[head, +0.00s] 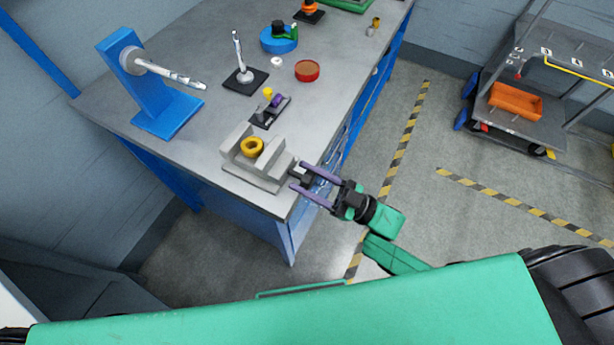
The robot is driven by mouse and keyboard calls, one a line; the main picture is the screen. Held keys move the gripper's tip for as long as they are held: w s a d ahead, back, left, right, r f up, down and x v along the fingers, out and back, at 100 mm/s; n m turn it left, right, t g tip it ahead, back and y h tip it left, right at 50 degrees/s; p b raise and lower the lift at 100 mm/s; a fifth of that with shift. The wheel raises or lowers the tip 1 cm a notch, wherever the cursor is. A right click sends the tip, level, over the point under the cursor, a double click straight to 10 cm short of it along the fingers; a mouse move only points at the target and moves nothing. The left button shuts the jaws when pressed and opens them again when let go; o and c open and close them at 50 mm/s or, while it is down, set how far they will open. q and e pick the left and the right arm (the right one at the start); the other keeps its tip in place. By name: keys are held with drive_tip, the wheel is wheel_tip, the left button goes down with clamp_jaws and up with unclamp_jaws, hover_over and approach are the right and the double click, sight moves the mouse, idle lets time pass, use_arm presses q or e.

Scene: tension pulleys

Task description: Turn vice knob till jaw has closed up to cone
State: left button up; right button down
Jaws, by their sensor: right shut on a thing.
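The grey vice (262,183) stands at the near right corner of the workbench. A yellow ring-shaped piece, seemingly the cone (252,146), sits between its jaws. The movable jaw (277,161) is on the right side of the cone; I cannot tell whether a gap is left between them. The dark vice knob (298,172) sticks out at the vice's right end. My right gripper (299,175) reaches in from the right, its two purple fingers shut on the knob and partly hiding it. My left gripper is not in view.
The grey workbench (200,150) holds a blue stand (128,80) with a metal shaft, a rod on a black base (245,80), a small black fixture (270,112) and a red round dish (307,70). A cart with an orange bin (516,101) stands right. The floor between is clear.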

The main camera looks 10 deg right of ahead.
drive_tip(key=shift+r+m, duration=0.1)
drive_tip(key=shift+m, duration=0.2)
drive_tip(key=m+t+h+p, duration=0.1)
drive_tip(key=m+t, duration=0.1)
drive_tip(key=m, duration=0.2)
drive_tip(key=shift+r+m+t+p, duration=0.1)
drive_tip(key=shift+m+t+p, duration=0.2)
drive_tip(key=shift+t, duration=0.1)
drive_tip(key=shift+m+t+h+p, duration=0.4)
drive_tip(key=shift+m+t+h, duration=0.15)
drive_tip(key=shift+m, duration=0.7)
drive_tip(key=shift+m+t+h+p, duration=0.35)
drive_tip(key=shift+m+t+h, duration=0.15)
drive_tip(key=shift+m, duration=0.75)
drive_tip(key=shift+c, duration=1.5)
unclamp_jaws()
